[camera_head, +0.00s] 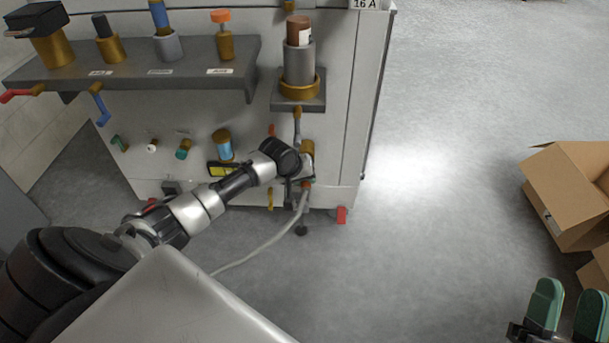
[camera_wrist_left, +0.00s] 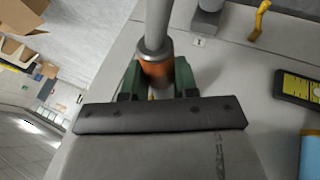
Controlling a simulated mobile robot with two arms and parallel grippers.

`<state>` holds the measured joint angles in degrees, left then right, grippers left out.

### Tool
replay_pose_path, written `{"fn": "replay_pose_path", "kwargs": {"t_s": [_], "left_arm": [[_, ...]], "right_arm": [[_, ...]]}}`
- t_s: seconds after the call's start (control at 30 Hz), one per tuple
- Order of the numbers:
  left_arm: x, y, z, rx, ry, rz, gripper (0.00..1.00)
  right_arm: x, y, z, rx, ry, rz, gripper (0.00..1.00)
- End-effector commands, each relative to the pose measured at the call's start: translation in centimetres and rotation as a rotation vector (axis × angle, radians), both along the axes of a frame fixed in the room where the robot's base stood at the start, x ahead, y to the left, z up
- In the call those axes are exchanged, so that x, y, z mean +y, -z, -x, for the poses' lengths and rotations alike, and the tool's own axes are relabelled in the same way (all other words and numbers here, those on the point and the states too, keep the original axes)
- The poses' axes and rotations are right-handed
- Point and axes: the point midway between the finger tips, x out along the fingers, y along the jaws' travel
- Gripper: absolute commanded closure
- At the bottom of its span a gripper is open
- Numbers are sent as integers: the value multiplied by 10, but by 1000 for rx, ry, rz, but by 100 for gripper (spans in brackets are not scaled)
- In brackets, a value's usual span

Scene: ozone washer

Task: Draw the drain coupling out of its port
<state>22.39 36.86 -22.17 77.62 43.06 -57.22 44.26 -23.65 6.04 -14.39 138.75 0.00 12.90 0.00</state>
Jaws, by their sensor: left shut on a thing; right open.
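The drain coupling appears in the left wrist view as an orange-brown collar (camera_wrist_left: 157,72) on the end of a grey hose (camera_wrist_left: 158,25). The green fingers of my left gripper (camera_wrist_left: 157,82) are shut on it, one on each side. In the head view my left gripper (camera_head: 301,168) is at the low right of the washer's front, and the coupling (camera_head: 307,184) shows as a small reddish piece beside it. My gripper hides the port, so I cannot tell how deep the coupling sits. My right gripper (camera_head: 568,308) is open and empty at the lower right.
The grey washer cabinet (camera_head: 340,130) carries a shelf (camera_head: 140,70) of fittings and several small valves below it. The hose (camera_head: 262,248) trails down to the left on the floor. Cardboard boxes (camera_head: 567,200) stand at the right. The floor between is clear.

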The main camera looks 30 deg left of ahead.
Motion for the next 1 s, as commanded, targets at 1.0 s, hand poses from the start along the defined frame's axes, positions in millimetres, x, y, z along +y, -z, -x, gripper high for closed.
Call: {"fn": "replay_pose_path", "kwargs": {"t_s": [1.0], "left_arm": [[-6,0,10,-1,0,0,97]], "right_arm": [[-2,36,-19,330,19,94,57]]}}
